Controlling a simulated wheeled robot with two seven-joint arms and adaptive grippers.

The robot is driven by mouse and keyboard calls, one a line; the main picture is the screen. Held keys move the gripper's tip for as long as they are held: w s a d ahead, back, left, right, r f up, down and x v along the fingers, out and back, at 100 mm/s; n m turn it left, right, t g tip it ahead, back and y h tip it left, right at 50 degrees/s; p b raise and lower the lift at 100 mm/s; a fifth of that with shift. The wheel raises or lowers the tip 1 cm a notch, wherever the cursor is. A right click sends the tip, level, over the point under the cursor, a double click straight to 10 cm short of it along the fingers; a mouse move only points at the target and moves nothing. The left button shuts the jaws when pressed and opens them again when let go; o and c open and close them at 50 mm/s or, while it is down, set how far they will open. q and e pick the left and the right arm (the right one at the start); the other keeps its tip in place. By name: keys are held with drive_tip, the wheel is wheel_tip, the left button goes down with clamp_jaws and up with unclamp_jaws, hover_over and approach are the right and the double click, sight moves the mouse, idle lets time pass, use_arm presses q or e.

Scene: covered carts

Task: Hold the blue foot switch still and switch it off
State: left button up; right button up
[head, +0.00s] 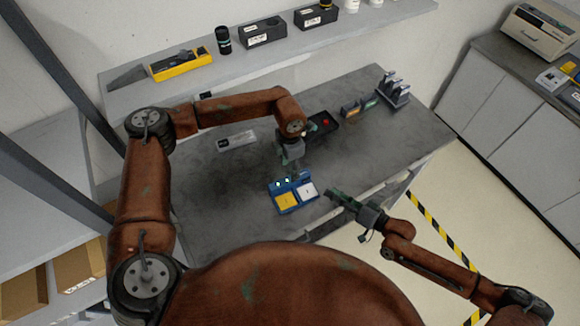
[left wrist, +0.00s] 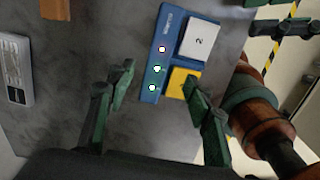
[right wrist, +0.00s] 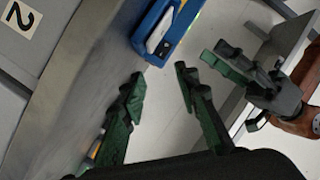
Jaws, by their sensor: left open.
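The blue foot switch (head: 297,208) lies near the front edge of the grey bench, with a yellow pedal (head: 286,200) and a white pedal (head: 307,190). In the left wrist view, its blue body (left wrist: 150,60) shows three small bright lights, and the white pedal carries a "2". My left gripper (head: 293,174) is above the switch's back side; in its wrist view (left wrist: 158,85) the fingers are open and empty. My right gripper (head: 337,195) is to the right of the switch, apart from it. Its fingers (right wrist: 160,82) are open, with the switch's end (right wrist: 150,25) beyond them.
A dark tray with a red spot (head: 322,123) and a pale labelled device (head: 236,141) lie behind. Small boxes (head: 350,109) and a grey rack (head: 393,90) stand at the back right. A shelf (head: 330,32) runs along the wall.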

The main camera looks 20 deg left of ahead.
sight(294, 191)
use_arm(q)
drive_tip(key=shift+w+f, duration=0.1)
drive_tip(key=shift+f, duration=3.75)
drive_tip(key=shift+c, duration=0.4)
clamp_jaws()
use_arm(e)
drive_tip(key=shift+c, duration=0.3)
